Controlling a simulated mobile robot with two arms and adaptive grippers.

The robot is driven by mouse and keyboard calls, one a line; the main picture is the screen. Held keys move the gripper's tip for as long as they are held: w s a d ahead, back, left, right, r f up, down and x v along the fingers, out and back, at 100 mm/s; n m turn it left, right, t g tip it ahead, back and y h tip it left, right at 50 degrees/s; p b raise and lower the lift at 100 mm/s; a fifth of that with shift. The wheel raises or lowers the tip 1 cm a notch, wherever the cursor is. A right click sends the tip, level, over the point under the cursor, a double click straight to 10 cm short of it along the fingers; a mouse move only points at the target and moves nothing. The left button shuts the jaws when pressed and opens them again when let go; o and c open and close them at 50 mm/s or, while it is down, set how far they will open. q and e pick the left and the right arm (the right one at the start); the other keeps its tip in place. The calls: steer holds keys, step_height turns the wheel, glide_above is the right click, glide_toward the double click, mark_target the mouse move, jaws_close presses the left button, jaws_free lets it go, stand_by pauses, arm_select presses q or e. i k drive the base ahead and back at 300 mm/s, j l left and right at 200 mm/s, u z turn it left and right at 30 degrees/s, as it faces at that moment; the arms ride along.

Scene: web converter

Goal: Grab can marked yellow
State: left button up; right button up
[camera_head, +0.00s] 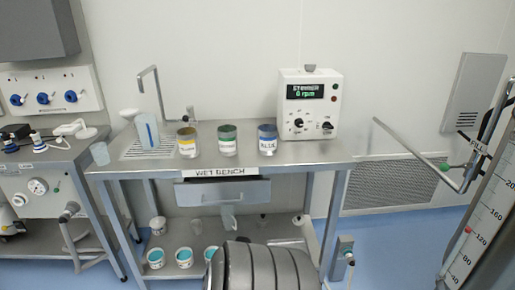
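The can marked yellow (187,143) stands upright on the steel wet bench (160,165), leftmost of three cans in a row. It has a yellow band on a pale label and a dark top. Right of it stand a can with a green band (228,140) and a can with a blue band (267,140). The three cans are apart from each other. Neither of my grippers is in view. A dark ribbed part, likely mine, rises at the bottom middle, in front of the lower shelf.
A stirrer box (311,105) reading 0 rpm stands right of the cans. A blue-white container (147,131) and a bent metal pipe (159,95) are to the left. The drawer (223,191) is below the bench top. Several tubs (184,258) sit on the lower shelf.

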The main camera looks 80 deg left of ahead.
mark_target(188, 137)
steer(key=u, duration=1.8)
